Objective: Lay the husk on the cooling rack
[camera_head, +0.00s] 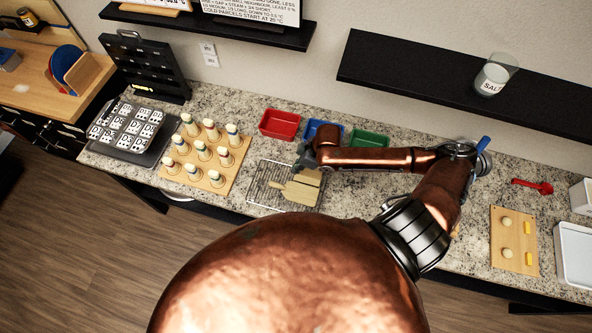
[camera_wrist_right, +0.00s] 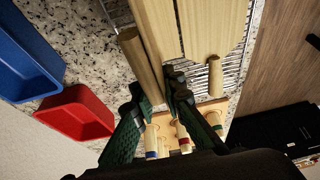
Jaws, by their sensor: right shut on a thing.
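The wire cooling rack (camera_head: 262,198) lies on the granite counter; its bars also show in the wrist view (camera_wrist_right: 246,48). Two flat tan pieces with round stems, the husks by their look, are over it. The nearer husk (camera_head: 298,193) lies on the rack with its stem to the left; it shows at right in the wrist view (camera_wrist_right: 214,25). My right gripper (camera_head: 306,157) is shut on the stem of the farther husk (camera_wrist_right: 155,25), which sits beside the first (camera_head: 310,177). I cannot tell whether the held husk touches the rack. My left gripper is out of view.
Red (camera_head: 280,124), blue (camera_head: 322,130) and green (camera_head: 368,139) trays stand behind the rack. A board of upright pegs (camera_head: 232,172) is close on the left. A board with small pieces (camera_head: 514,240) lies right. A shelf (camera_head: 420,72) with a salt jar (camera_head: 492,76) overhangs the back.

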